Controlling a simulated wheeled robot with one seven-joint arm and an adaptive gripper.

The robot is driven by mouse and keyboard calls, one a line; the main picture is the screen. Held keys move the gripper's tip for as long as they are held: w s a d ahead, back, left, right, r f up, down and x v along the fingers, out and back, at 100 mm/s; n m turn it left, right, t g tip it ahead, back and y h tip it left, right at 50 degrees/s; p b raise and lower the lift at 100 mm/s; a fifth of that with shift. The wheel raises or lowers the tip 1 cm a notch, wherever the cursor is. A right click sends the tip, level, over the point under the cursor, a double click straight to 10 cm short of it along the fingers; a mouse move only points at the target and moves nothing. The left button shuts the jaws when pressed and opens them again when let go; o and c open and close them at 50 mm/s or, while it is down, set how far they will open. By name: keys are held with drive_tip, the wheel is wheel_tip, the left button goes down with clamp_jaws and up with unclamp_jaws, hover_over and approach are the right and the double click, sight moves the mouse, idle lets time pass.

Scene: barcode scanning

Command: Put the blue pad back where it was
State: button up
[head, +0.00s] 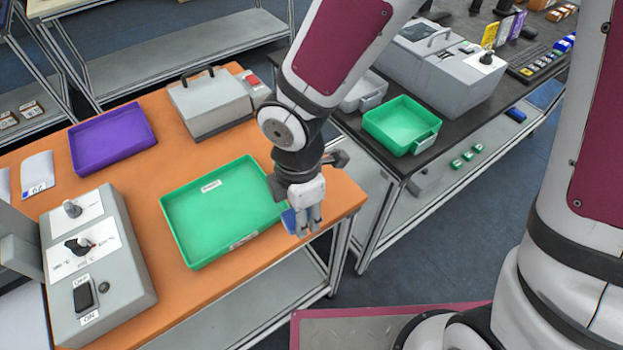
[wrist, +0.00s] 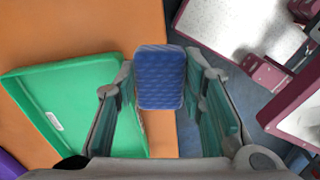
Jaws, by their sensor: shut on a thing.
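The blue pad (wrist: 160,78) is a small textured block between my gripper's fingers in the wrist view. In the head view the blue pad (head: 289,220) shows only in part beside the fingertips. My gripper (head: 303,220) is shut on it, pointing down just right of the large green tray (head: 196,255), near the right edge of the orange table (head: 150,305). My gripper also fills the lower middle of the wrist view (wrist: 162,92). How far the pad is above the table I cannot tell.
A purple tray (head: 112,141), a grey box with a handle (head: 212,105) and a grey control box (head: 100,255) stand on the orange table. A dark table (head: 372,150) to the right bears a smaller green tray (head: 402,125). A floor gap separates the tables.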

drive_tip(key=shift+s+f+n, duration=0.35)
drive_tip(key=shift+s+n, duration=0.45)
drive_tip(key=w, duration=0.5)
drive_tip(key=w+d+f, duration=0.1)
drive_tip(key=w, duration=0.4)
drive_tip(key=w+d+p, duration=0.1)
drive_tip(key=w, duration=0.4)
drive_tip(key=shift+d+f, duration=0.2)
drive_tip(key=shift+f, duration=0.05)
drive_tip(key=shift+w+f, duration=0.1)
drive_tip(key=shift+f, duration=1.65)
drive_tip(key=o, duration=1.1)
drive_tip(key=shift+f, duration=0.15)
